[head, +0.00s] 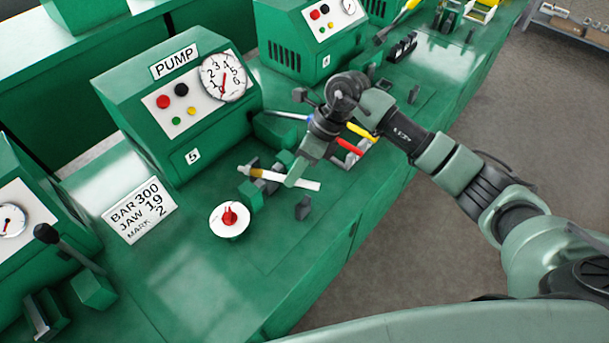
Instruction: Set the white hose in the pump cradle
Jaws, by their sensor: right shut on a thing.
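The white hose (309,184) is a short white length with a brass-coloured end at its left. My right gripper (294,174) is shut on it near its middle, from above. The hose lies roughly level over small green blocks (250,195) on the bench in front of the pump (188,100), which look like the cradle. Whether the hose rests on them or is just above them I cannot tell. The gripper and wrist hide part of the blocks behind. My left gripper is out of view.
A white disc with a red knob (230,219) sits on the bench to the left front. A sign (140,210) reads BAR 300, JAW 19, MARK 2. Red- and yellow-handled tools (361,132) lie right of my wrist. The front bench (215,285) is clear.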

